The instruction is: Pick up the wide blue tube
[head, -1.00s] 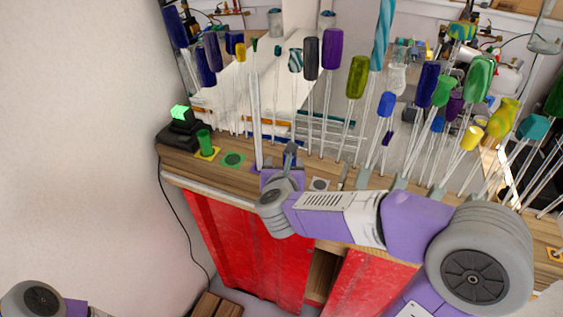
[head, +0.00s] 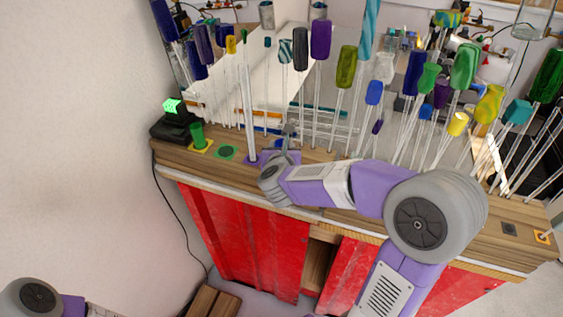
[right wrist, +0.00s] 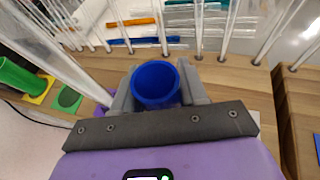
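The wide blue tube (right wrist: 156,85) is short, with its open top facing my right wrist camera. It stands between the two grey fingers of my right gripper (right wrist: 157,82), with almost no gap on either side. I cannot tell whether the fingers press on it. In the head view a small part of the blue tube (head: 279,143) shows by the right gripper (head: 286,139), at the bench's front; the rest is hidden by the gripper. My left gripper is out of view; only part of that arm shows at the lower left.
Tall glass rods with coloured heads stand along the wooden bench (head: 330,211), behind and right of the gripper. A green tube (head: 197,135) on a yellow mat and a dark box with a green light (head: 172,107) are at left. Orange and blue rods lie behind.

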